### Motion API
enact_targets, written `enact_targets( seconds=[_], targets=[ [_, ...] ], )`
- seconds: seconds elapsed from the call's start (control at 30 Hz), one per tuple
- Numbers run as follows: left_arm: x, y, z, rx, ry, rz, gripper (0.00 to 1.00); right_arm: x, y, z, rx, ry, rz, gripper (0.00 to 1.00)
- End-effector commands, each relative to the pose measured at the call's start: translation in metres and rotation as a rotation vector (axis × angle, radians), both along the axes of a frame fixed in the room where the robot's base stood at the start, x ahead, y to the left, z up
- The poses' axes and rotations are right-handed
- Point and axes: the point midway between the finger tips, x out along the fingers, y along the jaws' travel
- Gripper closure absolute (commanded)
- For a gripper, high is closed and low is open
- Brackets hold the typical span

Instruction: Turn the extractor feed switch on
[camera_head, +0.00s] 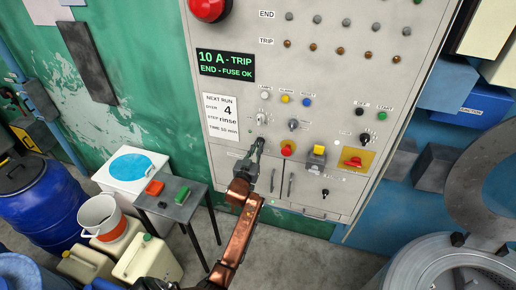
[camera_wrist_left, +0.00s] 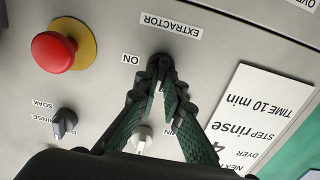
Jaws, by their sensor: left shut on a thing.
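The extractor feed switch (camera_wrist_left: 160,86) sits under the EXTRACTOR label (camera_wrist_left: 170,25) in the left wrist view, with an ON label (camera_wrist_left: 132,58) beside it. The fingers hide most of it, so I cannot tell its exact position. My left gripper (camera_wrist_left: 160,72) is shut on the switch, its two dark green fingers converging at the panel. In the head view, the left gripper (camera_head: 257,143) reaches up to the lower left of the grey control panel (camera_head: 235,105), and the switch is hidden behind it. My right gripper is not in view.
A red mushroom button (camera_wrist_left: 52,50) and a soak/rinse knob (camera_wrist_left: 62,122) are near the gripper. A NEXT RUN card (camera_head: 221,118) is left of it. A small table (camera_head: 188,208), a blue drum (camera_head: 38,210) and white jugs (camera_head: 148,262) stand on the floor at left.

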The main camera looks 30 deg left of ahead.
Motion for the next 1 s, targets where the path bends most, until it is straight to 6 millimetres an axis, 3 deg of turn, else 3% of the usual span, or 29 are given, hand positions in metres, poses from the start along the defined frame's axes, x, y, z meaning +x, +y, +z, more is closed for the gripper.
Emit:
enact_targets(
  seconds=[0.37, 1.0],
  targets=[
    [0.0005, -0.0006, 0.0006, 0.186, 0.045, -0.002, 1.0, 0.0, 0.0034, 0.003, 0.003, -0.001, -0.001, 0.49],
    [0.001, -0.0024, -0.0007, 0.772, 0.184, -0.002, 1.0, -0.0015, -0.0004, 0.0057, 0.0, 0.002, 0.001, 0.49]
  ],
)
